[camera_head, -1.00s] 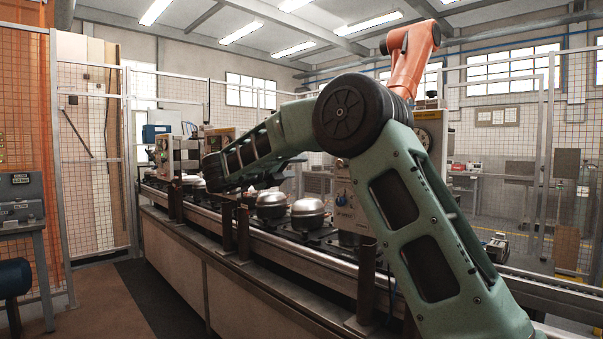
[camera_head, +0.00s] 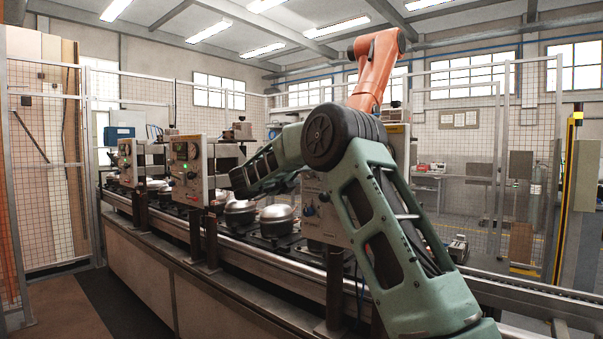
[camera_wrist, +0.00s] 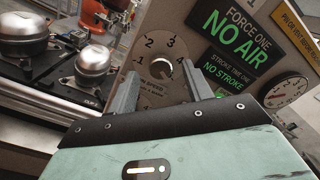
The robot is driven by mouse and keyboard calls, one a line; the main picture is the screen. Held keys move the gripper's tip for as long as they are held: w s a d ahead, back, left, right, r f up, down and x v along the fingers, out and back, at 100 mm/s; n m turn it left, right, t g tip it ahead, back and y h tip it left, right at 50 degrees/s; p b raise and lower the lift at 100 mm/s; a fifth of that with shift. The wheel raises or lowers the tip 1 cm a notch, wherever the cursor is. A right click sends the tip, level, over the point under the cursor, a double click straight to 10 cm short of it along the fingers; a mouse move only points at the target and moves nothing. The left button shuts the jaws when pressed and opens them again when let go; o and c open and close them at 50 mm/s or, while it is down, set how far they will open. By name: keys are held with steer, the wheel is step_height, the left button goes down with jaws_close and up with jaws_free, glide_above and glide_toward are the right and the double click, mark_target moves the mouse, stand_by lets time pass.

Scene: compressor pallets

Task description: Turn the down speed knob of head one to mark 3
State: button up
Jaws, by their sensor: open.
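In the wrist view, a round knob (camera_wrist: 160,69) sits on a grey panel (camera_wrist: 185,22) with the numbers 1 to 4 in an arc around it. Its small label is too blurred to read surely. A pale line shows on the knob, but I cannot tell exactly which mark it points at. My gripper (camera_wrist: 162,82) is open, with one finger left of the knob and the other right of it. I cannot tell whether either finger touches it. In the head view my arm covers part of the nearest panel (camera_head: 313,188), and my fingers cannot be made out.
The panel carries a green "FORCE ONE NO AIR" display (camera_wrist: 231,28), a "NO STROKE" display (camera_wrist: 223,72) and a round gauge (camera_wrist: 288,92). Silver compressors (camera_wrist: 95,60) stand on the line to the left. The conveyor (camera_head: 235,251) runs alongside, with upright posts at its edge.

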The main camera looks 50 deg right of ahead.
steer(key=shift+d, duration=0.65)
steer(key=c, duration=1)
steer(key=shift+o, duration=0.2)
